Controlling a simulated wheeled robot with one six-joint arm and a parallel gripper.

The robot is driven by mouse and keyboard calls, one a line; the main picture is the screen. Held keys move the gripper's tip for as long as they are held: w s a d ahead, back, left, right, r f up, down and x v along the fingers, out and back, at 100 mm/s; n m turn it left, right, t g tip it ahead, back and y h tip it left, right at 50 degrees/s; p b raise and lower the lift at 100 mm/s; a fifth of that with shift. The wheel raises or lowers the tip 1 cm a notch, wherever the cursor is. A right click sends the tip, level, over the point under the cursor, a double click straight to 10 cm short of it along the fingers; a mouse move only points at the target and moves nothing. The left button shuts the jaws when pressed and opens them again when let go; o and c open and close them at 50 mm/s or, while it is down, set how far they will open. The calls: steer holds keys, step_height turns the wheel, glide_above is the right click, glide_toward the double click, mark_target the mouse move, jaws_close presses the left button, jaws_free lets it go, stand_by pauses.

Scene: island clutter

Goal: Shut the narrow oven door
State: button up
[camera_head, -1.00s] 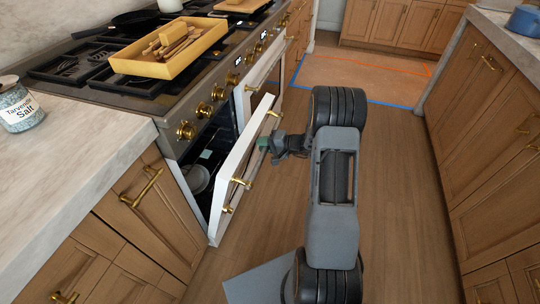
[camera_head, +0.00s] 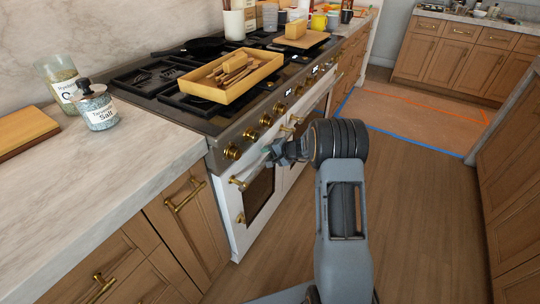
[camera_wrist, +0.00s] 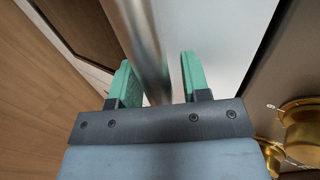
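The narrow oven door (camera_head: 238,218) is the white, dark-windowed door at the near end of the range in the head view. It stands upright and looks flush with the range front; I cannot tell if a small gap remains. Its bar handle (camera_head: 249,176) runs along the top, partly hidden by my gripper (camera_head: 270,152). In the wrist view, my gripper (camera_wrist: 157,82) has its green fingers apart. The metal handle bar (camera_wrist: 138,40) runs between them, with the white door face (camera_wrist: 215,40) behind. The fingers do not look clamped on the bar.
Brass knobs (camera_head: 250,134) line the range front above the doors. A yellow tray (camera_head: 225,92) with wooden pieces sits on the stovetop. A salt jar (camera_head: 97,108) stands on the left counter. Wooden cabinets (camera_head: 515,165) border the right; the floor (camera_head: 425,210) between is clear.

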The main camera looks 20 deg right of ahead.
steer(key=shift+o, duration=0.2)
steer(key=p+v, duration=0.1)
steer(key=v, duration=1.2)
steer(key=shift+s+d+r, duration=0.15)
steer(key=shift+s+d, duration=0.05)
steer(key=shift+d, duration=0.1)
steer(key=s+a+r+n+g+h+p, duration=0.1)
steer(key=s+a+r+g+p, duration=0.15)
steer(key=s, duration=0.45)
steer(key=s+a+r+n+g+h+p, duration=0.1)
steer(key=s+a+r+n+g+p, duration=0.2)
steer(key=s, duration=0.4)
steer(key=s+a+r+n+h+p, duration=0.2)
steer(key=s+r+p, duration=0.3)
steer(key=r, duration=0.5)
steer(key=s+a+r+n+h+p, duration=0.3)
steer(key=s+r+p, duration=0.3)
steer(key=r, duration=0.4)
steer(key=shift+a+r+n+t+p, duration=0.2)
steer(key=shift+a+n+t+p, duration=0.2)
steer(key=shift+a, duration=0.45)
